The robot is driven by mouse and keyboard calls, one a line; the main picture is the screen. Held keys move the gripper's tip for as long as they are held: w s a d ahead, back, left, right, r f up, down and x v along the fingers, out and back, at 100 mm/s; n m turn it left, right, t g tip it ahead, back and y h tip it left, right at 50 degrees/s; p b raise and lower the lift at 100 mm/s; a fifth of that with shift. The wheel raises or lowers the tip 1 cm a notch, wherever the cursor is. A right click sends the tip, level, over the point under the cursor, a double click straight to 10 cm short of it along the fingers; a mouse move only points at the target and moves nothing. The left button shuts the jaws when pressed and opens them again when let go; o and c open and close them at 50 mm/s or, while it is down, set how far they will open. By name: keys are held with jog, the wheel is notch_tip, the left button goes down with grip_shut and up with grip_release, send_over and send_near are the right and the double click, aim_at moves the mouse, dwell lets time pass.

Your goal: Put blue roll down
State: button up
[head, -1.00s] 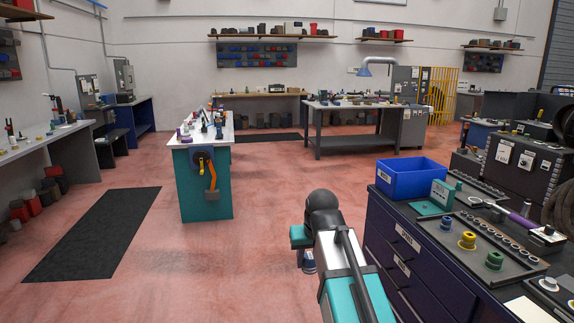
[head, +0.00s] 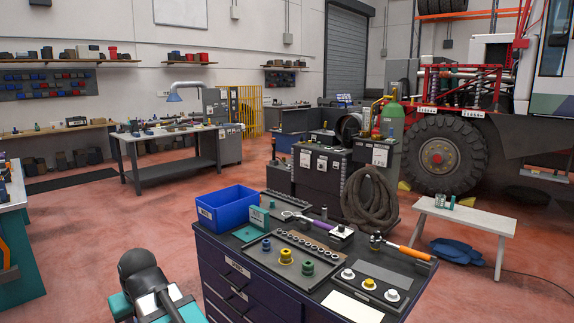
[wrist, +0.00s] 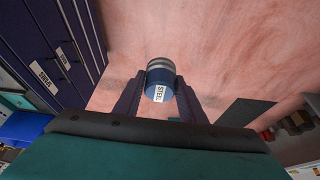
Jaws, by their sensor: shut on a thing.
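The blue roll (wrist: 161,74) shows in the wrist view, with a pale band around it and a white label on its near end. My gripper (wrist: 160,91) is shut on it, one finger at each side. The roll is held over open reddish floor, beside the drawers of a dark cabinet. In the head view my arm is at the lower left. The gripper and the roll are not visible there.
The dark drawer cabinet (head: 228,268) stands right of my arm. On its top are a blue bin (head: 227,208), a tray with blue, yellow and green pieces, and tools. A grey workbench (head: 178,150) stands further back. A bench (head: 465,218) and truck are at the right.

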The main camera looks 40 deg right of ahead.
jog(key=shift+p+v, duration=1.95)
jog(key=shift+p, duration=0.3)
jog(key=shift+s, duration=0.1)
jog(key=shift+d+f, duration=0.1)
jog(key=shift+d, duration=0.05)
